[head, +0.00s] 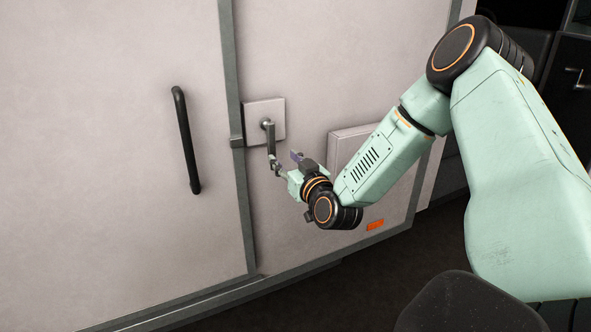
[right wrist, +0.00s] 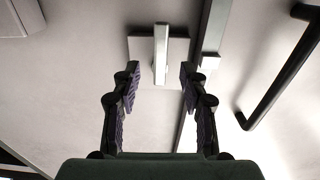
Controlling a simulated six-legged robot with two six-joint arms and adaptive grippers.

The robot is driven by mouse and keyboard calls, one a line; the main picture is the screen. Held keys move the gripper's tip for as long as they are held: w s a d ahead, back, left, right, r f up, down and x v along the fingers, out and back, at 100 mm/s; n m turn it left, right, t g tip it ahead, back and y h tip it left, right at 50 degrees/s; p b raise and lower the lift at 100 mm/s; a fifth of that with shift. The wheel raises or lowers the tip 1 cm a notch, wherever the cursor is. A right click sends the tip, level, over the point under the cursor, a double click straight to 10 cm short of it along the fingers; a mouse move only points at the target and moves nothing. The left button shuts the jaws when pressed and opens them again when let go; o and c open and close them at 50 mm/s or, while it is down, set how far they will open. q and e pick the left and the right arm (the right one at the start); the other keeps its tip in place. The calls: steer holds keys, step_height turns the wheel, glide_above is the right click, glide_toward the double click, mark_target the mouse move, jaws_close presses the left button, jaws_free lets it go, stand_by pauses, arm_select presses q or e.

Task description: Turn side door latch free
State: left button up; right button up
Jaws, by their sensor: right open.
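The side door latch is a grey lever (head: 271,142) on a square metal plate (head: 264,108), beside the dark door seam. The lever hangs almost straight down. My right gripper (head: 286,163) is at the lever's lower end, reaching in from the right. In the right wrist view the gripper (right wrist: 159,84) is open, with one purple-padded finger on each side of the lever (right wrist: 161,52). Gaps show on both sides of the lever, so neither finger appears to touch it. The plate (right wrist: 178,50) shows behind it. My left gripper is out of view.
A black bar handle (head: 186,140) stands out from the left door panel, left of the latch; it also shows in the right wrist view (right wrist: 280,68). A raised pale box (head: 345,140) sits right of the latch, partly behind my right arm. An orange marker (head: 375,225) is low on the panel.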

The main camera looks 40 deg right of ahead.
steer(key=v, duration=0.5)
steer(key=shift+s, duration=0.1)
stand_by(0.7)
steer(key=s+a+f+m+g+y+b, duration=0.1)
steer(key=s+a+f+g+y, duration=0.1)
steer(key=s+a+f+g, duration=0.5)
steer(key=s+a+f+m+g+y+b, duration=0.1)
steer(key=a+f+y, duration=0.2)
steer(key=a+f, duration=0.55)
steer(key=s+a+f+n+g+b, duration=0.1)
steer(key=s+f+g, duration=0.2)
steer(key=s+f, duration=0.3)
steer(key=s+a+f+n+g+b, duration=0.1)
steer(key=s+a+f+g, duration=0.1)
steer(key=s+f, duration=0.5)
steer(key=s+a+f+n+g+h+b, duration=0.1)
steer(key=s+f+g, duration=0.3)
steer(key=s, duration=0.9)
step_height(320, 180, down, 3)
steer(key=shift+s+a+f+n+g+b, duration=0.1)
steer(key=shift+s+a+n+g+b, duration=0.25)
steer(key=shift+n, duration=0.25)
